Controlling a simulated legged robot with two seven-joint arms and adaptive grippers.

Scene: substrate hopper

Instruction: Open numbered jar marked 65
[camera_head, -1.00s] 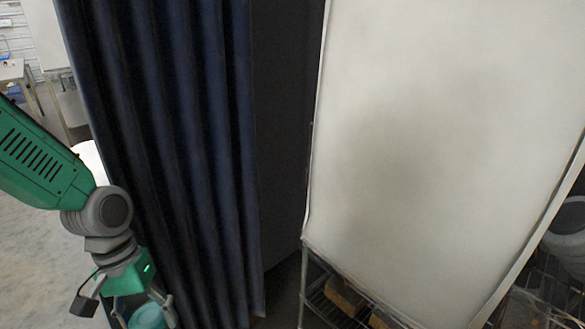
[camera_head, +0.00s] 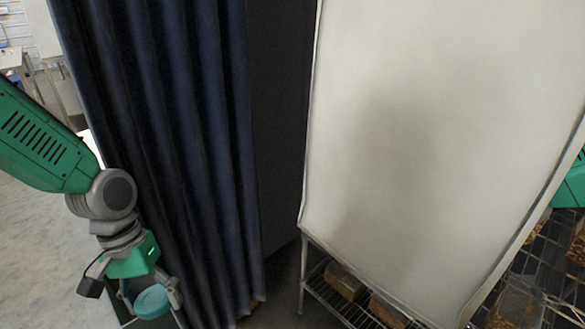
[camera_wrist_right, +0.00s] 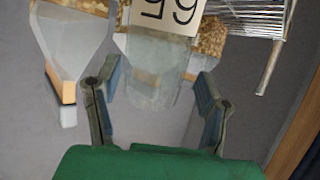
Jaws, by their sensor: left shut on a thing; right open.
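My left gripper (camera_head: 150,297) is at the lower left of the head view, shut on a round teal lid-like thing (camera_head: 152,303). What lies under this thing is hidden or out of view. In the right wrist view, my right gripper (camera_wrist_right: 156,78) is open. I cannot tell whether the fingers touch the jar. The top of the label is cut off by the frame edge.
A dark blue curtain (camera_head: 165,130) hangs beside my left arm. A large white sheet (camera_head: 430,130) hides much of the right side. A wire shelf (camera_head: 350,312) with brown blocks (camera_head: 345,281) stands below it. Another clear container (camera_wrist_right: 70,42) and a wire rack (camera_wrist_right: 250,14) flank the jar.

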